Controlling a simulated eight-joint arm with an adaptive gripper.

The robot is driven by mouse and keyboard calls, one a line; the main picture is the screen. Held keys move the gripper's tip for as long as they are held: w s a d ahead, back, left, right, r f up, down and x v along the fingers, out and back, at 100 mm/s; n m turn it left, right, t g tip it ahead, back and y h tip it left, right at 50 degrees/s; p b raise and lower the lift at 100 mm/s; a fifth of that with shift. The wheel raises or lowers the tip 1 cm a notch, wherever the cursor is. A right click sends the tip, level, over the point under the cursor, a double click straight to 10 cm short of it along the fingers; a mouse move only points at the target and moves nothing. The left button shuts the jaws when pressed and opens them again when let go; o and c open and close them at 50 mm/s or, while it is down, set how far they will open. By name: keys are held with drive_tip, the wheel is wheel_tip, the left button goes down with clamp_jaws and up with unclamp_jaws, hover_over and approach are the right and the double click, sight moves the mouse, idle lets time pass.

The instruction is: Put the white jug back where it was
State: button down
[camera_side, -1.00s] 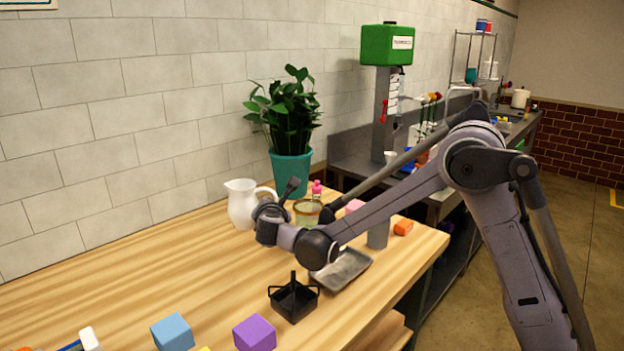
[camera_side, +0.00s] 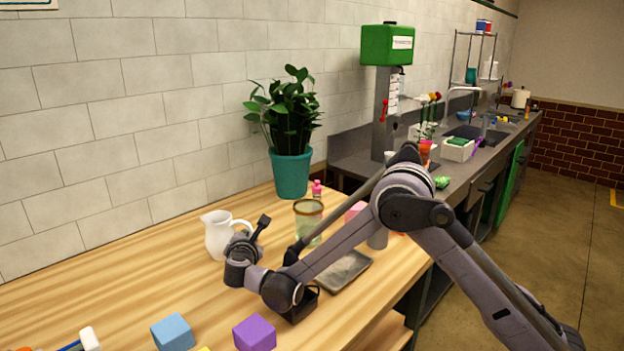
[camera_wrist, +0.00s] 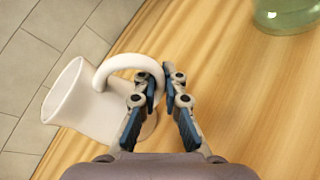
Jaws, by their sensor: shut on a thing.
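The white jug (camera_side: 219,238) is upright over the left part of the wooden table in the side view, spout to the left and handle to the right. I cannot tell whether its base touches the wood. In the wrist view the jug (camera_wrist: 85,100) is at the left, its mouth facing left. My gripper (camera_wrist: 165,84) is shut on the jug's looped handle. In the side view my wrist hides the fingertips and part of the handle.
A glass vase (camera_side: 307,222) and a teal plant pot (camera_side: 290,174) stand right of the jug. A grey tray (camera_side: 346,270) and a black caddy (camera_side: 301,307), partly behind my arm, are nearer. Blue (camera_side: 172,333) and purple (camera_side: 254,333) cubes lie in front.

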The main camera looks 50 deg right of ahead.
drive_tip(key=c, duration=1.5)
unclamp_jaws()
drive_tip(key=shift+f, duration=0.1)
drive_tip(key=shift+o, duration=0.2)
